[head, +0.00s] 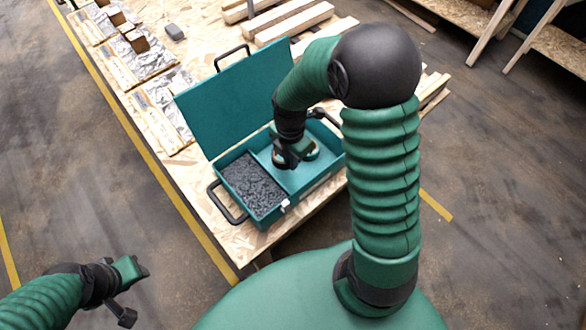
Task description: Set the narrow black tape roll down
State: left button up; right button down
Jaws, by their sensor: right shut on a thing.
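My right gripper (291,160) reaches down into the right compartment of an open teal toolbox (325,171). It is shut on the narrow black tape roll (277,159), which shows as a dark, round edge beneath and beside the fingers. The gripper hides much of the roll, and I cannot tell whether the roll touches the compartment floor. My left gripper (133,293) is at the lower left, over the floor and away from the table, with its fingers apart and empty.
The toolbox's left compartment holds many small dark pieces (253,184). Its lid (232,100) stands open behind. The box sits near the front edge of a chipboard table (190,170). Wooden beams (295,22) lie behind; foil-covered panels (135,55) lie at left.

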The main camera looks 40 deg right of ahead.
aim_at(293, 175)
jog(key=f, duration=0.4)
jog(key=d+f, duration=0.1)
jog(key=f, duration=0.1)
jog(key=shift+f+b, duration=0.3)
pick_arm(q)
jog(key=shift+d+f, duration=0.3)
jog(key=shift+d, duration=0.05)
pick_arm(e)
jog(key=shift+a+r, duration=0.1)
jog(key=shift+a, duration=0.1)
jog(key=shift+a, duration=0.1)
jog(key=c, duration=1.5)
grip_release()
jog(key=shift+c, duration=0.2)
pick_arm(q)
jog(key=shift+a, duration=0.1)
pick_arm(e)
jog(key=shift+o, duration=0.3)
